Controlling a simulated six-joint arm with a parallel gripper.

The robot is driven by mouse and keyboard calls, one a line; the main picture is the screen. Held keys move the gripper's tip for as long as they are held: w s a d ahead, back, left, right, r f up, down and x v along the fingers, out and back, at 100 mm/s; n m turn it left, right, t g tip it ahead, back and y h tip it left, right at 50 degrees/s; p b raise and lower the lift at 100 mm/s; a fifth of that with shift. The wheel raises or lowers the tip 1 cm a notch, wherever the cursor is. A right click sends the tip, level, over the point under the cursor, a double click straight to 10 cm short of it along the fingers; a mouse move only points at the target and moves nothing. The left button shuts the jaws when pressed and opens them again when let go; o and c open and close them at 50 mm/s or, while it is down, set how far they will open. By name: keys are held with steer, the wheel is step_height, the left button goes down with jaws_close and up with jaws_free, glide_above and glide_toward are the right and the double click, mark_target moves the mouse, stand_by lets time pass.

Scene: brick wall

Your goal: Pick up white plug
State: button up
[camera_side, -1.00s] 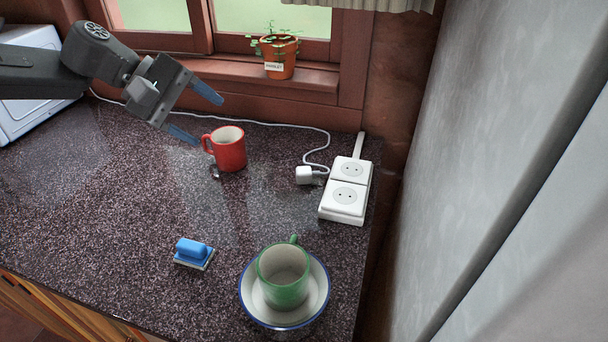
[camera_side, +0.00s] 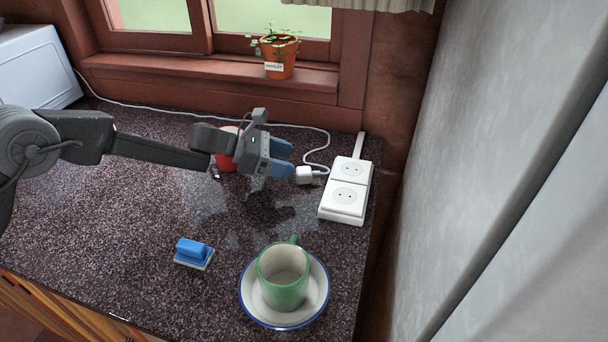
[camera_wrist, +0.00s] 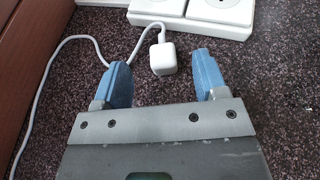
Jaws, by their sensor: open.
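The white plug (camera_side: 304,174) lies on the dark speckled counter, just left of the white double socket block (camera_side: 346,190), with its cord trailing away behind it. My gripper (camera_side: 283,158) is open, its blue fingers pointing right toward the plug and stopping just short of it in the side view. In the wrist view the plug (camera_wrist: 163,59) appears between and slightly beyond the two blue fingertips of my gripper (camera_wrist: 161,62), apart from both. The socket block (camera_wrist: 190,12) shows at the top of the wrist view.
A red mug (camera_side: 226,160) stands partly hidden behind my arm. A green cup (camera_side: 283,280) on a blue-rimmed saucer (camera_side: 250,306) and a blue-handled sponge or brush (camera_side: 193,252) sit nearer the front. A potted plant (camera_side: 280,60) stands on the windowsill.

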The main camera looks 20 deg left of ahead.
mark_target(304, 170)
steer(key=shift+f, duration=0.6)
steer(key=x, duration=0.5)
steer(key=shift+f, duration=0.25)
steer(key=c, duration=1.1)
steer(key=shift+r, duration=0.1)
